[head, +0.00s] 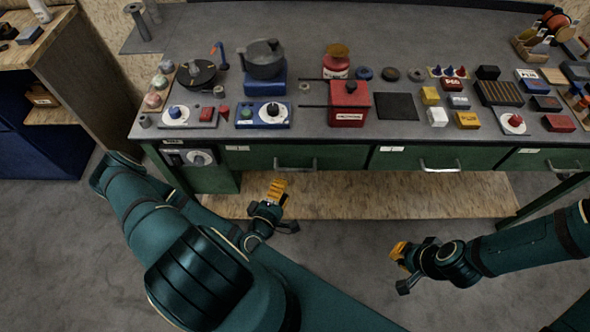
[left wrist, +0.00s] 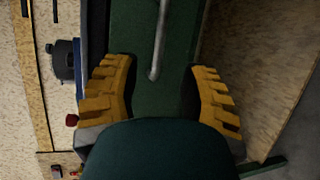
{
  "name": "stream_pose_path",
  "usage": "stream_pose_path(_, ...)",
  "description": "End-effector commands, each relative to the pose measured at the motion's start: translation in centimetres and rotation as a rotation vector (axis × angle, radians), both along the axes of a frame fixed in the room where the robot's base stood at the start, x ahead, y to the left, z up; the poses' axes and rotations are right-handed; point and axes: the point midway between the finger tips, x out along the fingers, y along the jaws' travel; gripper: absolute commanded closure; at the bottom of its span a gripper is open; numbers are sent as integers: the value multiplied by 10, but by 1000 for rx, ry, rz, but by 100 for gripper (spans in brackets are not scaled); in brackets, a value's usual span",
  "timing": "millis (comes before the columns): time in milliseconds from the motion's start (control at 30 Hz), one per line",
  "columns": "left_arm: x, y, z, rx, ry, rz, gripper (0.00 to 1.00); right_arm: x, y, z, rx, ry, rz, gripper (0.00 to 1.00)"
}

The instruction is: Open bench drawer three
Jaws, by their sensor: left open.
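The workbench has a row of green drawers with silver bar handles. The left drawer (head: 263,157), middle drawer (head: 400,160) and right drawer (head: 530,162) look shut. Their white labels are too small to read, so I cannot tell which is number three. My left gripper (head: 278,188) is open just in front of and below the left drawer's handle (head: 313,163). In the left wrist view, a metal handle (left wrist: 160,40) runs down between the two yellow fingers, apart from both. My right gripper (head: 400,254) is lower, away from the bench; its opening is unclear.
The grey benchtop (head: 300,128) holds a red box (head: 349,103), a blue-based pot (head: 265,75) and many small items. A wooden lower shelf (head: 370,195) lies under the drawers. A blue cabinet (head: 40,135) stands at left. Grey floor in front is open.

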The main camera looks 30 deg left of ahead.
Motion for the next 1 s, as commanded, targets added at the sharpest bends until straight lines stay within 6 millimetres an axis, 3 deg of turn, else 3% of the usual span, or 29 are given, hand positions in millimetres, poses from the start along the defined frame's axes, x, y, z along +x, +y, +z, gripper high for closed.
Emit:
stream_pose_path(200,43,6,-8,2,-3,-2,57,-2,0,-6,0,4,3,100)
stream_pose_path(400,72,11,-14,2,-1,-2,57,-3,0,-10,2,7,5,100)
stream_pose_path(600,86,13,-16,0,1,-1,57,-4,0,-11,2,9,7,100)
stream_pose_path(933,88,13,-16,0,2,-1,57,-4,0,-11,2,9,7,100)
stream_pose_path(1000,88,13,-16,0,2,-1,82,-4,0,-11,2,9,7,100)
